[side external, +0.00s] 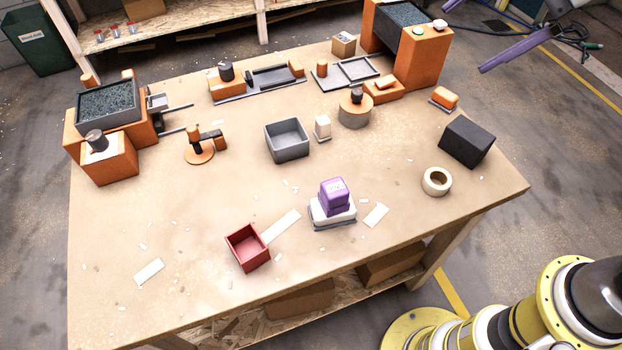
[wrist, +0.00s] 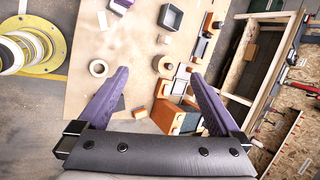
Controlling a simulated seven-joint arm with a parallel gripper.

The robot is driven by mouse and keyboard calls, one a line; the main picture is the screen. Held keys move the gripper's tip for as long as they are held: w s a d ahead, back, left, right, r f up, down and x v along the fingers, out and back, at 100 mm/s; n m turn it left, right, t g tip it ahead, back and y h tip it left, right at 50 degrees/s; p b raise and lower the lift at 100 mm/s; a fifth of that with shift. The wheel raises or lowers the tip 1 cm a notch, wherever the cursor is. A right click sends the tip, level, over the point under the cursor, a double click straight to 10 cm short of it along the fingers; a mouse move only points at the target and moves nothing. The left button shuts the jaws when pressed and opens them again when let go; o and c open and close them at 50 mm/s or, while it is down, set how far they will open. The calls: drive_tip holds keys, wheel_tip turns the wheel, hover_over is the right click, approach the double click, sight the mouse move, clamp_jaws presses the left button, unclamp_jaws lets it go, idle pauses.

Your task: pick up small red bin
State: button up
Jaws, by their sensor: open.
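A small red bin (side external: 248,248) stands upright near the front edge of the table in the side external view; it looks empty and its opening faces up. I do not make it out in the wrist view. My gripper shows in the wrist view (wrist: 160,90), with two purple fingers spread wide apart and nothing between them. In the side external view only a purple finger (side external: 515,48) shows at the top right, off the table and far from the red bin.
A purple block on a white and grey base (side external: 332,210) stands right of the red bin. A larger grey bin (side external: 287,140), a tape roll (side external: 437,181) and a black box (side external: 467,142) are farther back. Orange machines line the far edge. The table left of the red bin is mostly clear.

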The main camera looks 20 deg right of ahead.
drive_tip(key=w+a+f+m+g+y, duration=0.1)
drive_tip(key=w+a+f, duration=0.2)
drive_tip(key=a, duration=0.4)
drive_tip(key=w+a+f+m+g, duration=0.1)
drive_tip(key=w+a+f, duration=0.1)
drive_tip(key=w+a, duration=0.3)
drive_tip(key=n+g, duration=0.1)
drive_tip(key=g, duration=0.3)
hover_over(243, 256)
drive_tip(key=w+d, duration=0.1)
drive_tip(key=d, duration=0.3)
drive_tip(key=shift+h, duration=0.3)
wheel_tip(243, 256, down, 24)
drive_tip(key=shift+a+f, duration=0.1)
drive_tip(key=shift+a, duration=0.05)
drive_tip(key=shift+s+x, duration=0.1)
drive_tip(key=shift+x, duration=1.5)
drive_tip(key=shift+s+x, duration=0.15)
drive_tip(key=shift+x, duration=1.45)
drive_tip(key=shift+c, duration=0.2)
drive_tip(key=c, duration=1.1)
